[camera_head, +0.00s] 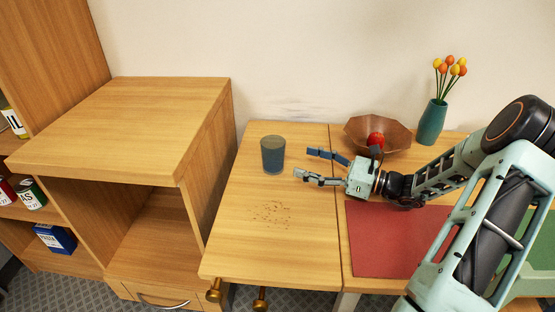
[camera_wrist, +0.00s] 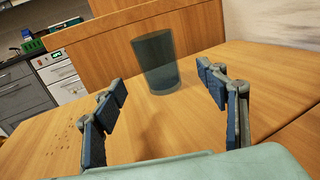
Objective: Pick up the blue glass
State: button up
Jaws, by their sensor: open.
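The blue glass (camera_head: 272,155) is a dark, see-through tumbler standing upright on the wooden table, near its back edge. My gripper (camera_head: 312,164) is to the right of the glass, apart from it, with its fingers pointing left toward it. In the wrist view the glass (camera_wrist: 157,64) stands beyond the fingertips, between the two fingers in the picture. My gripper (camera_wrist: 160,82) is open and empty there, with blue pads on both fingers.
A brown bowl (camera_head: 399,139) with a red fruit (camera_head: 375,139) stands right behind my gripper. A green vase (camera_head: 431,122) holds orange and yellow tulips. A red mat (camera_head: 385,238) lies at the front right. Crumbs (camera_head: 271,214) lie before the glass. A wooden cabinet (camera_head: 120,120) rises left.

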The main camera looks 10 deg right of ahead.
aim_at(282, 155)
jog(key=b+x, duration=0.2)
jog(key=x, duration=0.8)
jog(key=shift+a+b, duration=0.3)
jog(key=shift+a, duration=0.05)
jog(key=c, duration=1.3)
jog(key=shift+r, duration=0.1)
jog(key=shift+c, duration=0.5)
